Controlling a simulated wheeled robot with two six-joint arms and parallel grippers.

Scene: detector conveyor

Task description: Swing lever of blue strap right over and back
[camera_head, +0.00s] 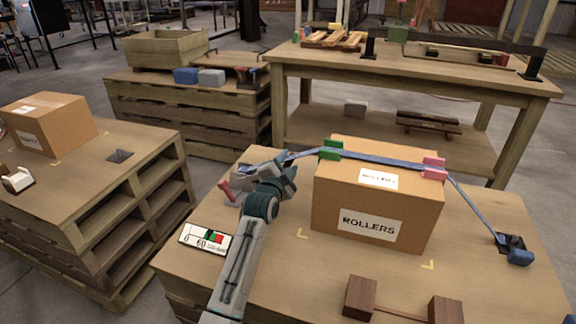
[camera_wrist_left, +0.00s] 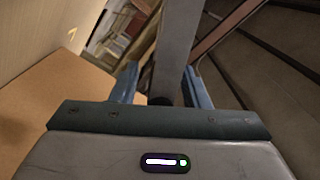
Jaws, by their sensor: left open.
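A blue strap (camera_head: 385,161) runs over the top of a cardboard box (camera_head: 335,200) marked ROLLERS, with green (camera_head: 331,150) and pink (camera_head: 433,168) corner pieces under it. Its right end slopes down to a dark buckle with a blue lever (camera_head: 519,257) on the table. My left gripper (camera_head: 286,168) is left of the box, by the strap's left end, which it partly hides. It is open. In the left wrist view, a grey bar (camera_wrist_left: 178,50) lies between its two blue fingers (camera_wrist_left: 160,85); I cannot tell whether they touch it. My right gripper is not in view.
A gauge card (camera_head: 205,238) and a small red piece (camera_head: 226,191) lie left of my arm. A brown wooden stand (camera_head: 402,314) is at the front edge. A pallet stack with another box (camera_head: 48,125) stands at left; a workbench (camera_head: 415,75) stands behind.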

